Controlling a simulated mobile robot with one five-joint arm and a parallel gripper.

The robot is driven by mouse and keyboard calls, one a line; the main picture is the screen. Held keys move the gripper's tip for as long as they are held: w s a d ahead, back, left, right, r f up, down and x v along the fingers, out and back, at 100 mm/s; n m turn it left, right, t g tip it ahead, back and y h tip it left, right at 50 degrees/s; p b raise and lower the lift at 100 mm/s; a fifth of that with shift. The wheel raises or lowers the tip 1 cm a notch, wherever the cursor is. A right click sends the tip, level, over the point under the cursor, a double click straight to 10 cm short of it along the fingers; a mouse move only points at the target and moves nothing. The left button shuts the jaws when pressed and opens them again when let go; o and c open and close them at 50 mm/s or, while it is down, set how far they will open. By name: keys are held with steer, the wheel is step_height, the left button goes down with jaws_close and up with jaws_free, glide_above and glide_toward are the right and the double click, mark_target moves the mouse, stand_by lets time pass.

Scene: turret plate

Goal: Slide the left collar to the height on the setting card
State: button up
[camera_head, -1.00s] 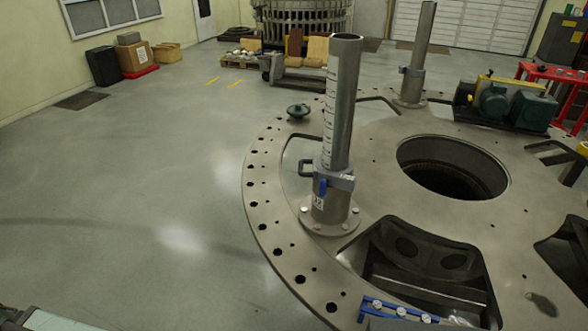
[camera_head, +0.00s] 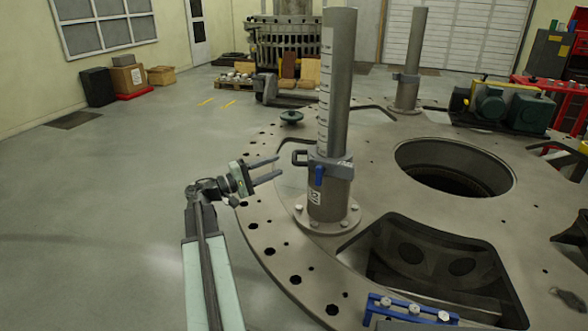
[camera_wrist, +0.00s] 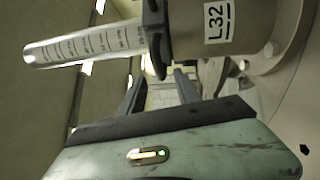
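The left collar (camera_head: 340,168) is a grey clamp low on the near post (camera_head: 341,90), with a loop handle (camera_head: 299,158) on its left and a blue lever (camera_head: 319,175) in front. A white scale (camera_head: 325,85) runs up the post. A white label below the collar reads "L32" in the wrist view (camera_wrist: 218,20); the dark collar (camera_wrist: 155,35) shows there too. My gripper (camera_head: 280,169) is open and empty, just left of the handle, its fingers pointing right towards it. In the wrist view the open fingers (camera_wrist: 159,88) lie below the collar, seemingly apart from it.
The post stands on a bolted flange (camera_head: 328,216) on a round turret plate (camera_head: 262,200) with holes. A second post (camera_head: 411,60) with its own collar stands behind. A large opening (camera_head: 400,260) lies right of the near post.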

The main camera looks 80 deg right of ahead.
mark_target(294, 155)
steer(key=p+x, duration=0.1)
steer(key=x, duration=0.7)
jaws_close()
stand_by(1.4)
